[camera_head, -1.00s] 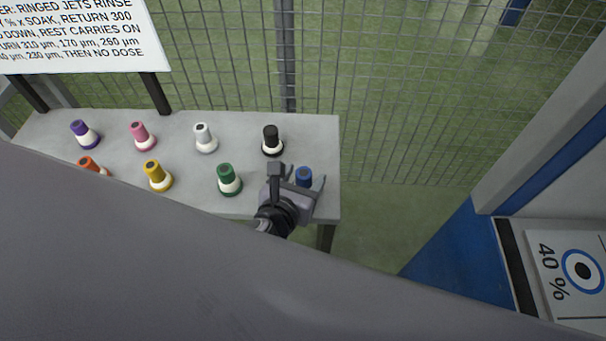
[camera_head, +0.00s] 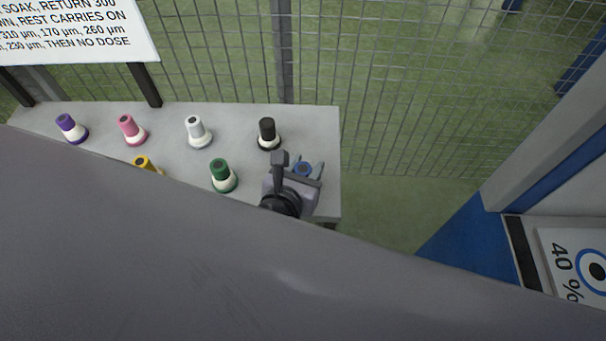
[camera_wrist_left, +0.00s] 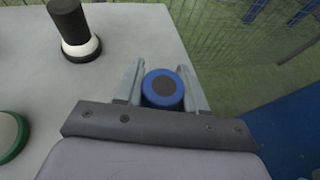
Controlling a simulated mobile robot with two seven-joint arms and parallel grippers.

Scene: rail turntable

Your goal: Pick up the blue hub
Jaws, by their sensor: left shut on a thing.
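The blue hub (camera_head: 303,170) is at the right end of the grey table, seen mostly from above as a blue ring with a dark centre. In the left wrist view the blue hub (camera_wrist_left: 162,89) sits between the two fingers. My left gripper (camera_head: 305,168) is shut on it; the fingers also show on both sides of it in the left wrist view (camera_wrist_left: 163,85). The hub's lower part is hidden, so I cannot tell if it touches the table. My right gripper is not in view.
The table (camera_head: 325,130) also bears a black hub (camera_head: 267,130), a green one (camera_head: 222,175), a white one (camera_head: 197,132), and pink, purple and yellow ones further left. A wire mesh fence (camera_head: 400,90) stands behind. A sign (camera_head: 80,30) stands at the back left.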

